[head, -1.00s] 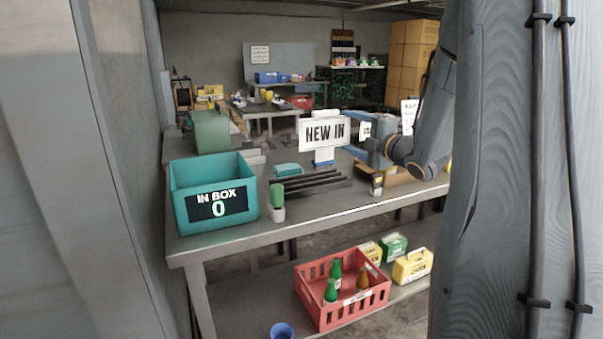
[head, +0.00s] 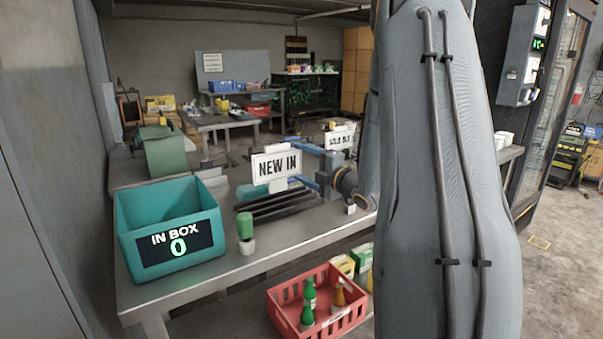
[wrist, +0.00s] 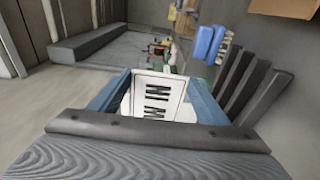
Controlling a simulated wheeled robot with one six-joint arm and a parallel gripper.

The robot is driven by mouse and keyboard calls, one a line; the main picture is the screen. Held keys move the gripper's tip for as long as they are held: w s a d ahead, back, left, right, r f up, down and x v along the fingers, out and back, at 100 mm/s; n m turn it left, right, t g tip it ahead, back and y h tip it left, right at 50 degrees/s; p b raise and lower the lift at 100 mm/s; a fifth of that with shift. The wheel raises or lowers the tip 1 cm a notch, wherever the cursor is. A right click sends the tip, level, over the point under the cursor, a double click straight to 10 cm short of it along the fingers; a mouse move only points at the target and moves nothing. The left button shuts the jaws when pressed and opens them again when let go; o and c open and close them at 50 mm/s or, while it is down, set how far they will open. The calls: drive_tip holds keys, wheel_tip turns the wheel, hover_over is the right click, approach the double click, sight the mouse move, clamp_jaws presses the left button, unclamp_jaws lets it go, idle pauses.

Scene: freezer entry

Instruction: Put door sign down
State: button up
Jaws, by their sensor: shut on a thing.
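The white door sign (head: 276,166) with black "NEW IN" lettering is above the bench in the head view, slightly tilted. In the wrist view the sign (wrist: 158,95) sits between my gripper's two blue fingers, its lettering turned sideways. My gripper (head: 297,163) reaches in from the right and is shut on the sign; its fingers also show in the wrist view (wrist: 158,82).
A teal IN BOX (head: 128,236) reading 0 stands on the bench's left end. A green-topped bottle (head: 246,226) and dark bars (head: 270,207) are near the sign. A second sign (head: 341,137) stands behind. A red crate (head: 340,322) with bottles is below.

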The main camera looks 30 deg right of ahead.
sight(298, 173)
drive_tip(key=shift+f, duration=1.45)
drive_tip(key=shift+f, duration=0.1)
drive_tip(key=shift+f+b, duration=0.4)
drive_tip(key=shift+f, duration=0.1)
drive_tip(key=o, duration=1.1)
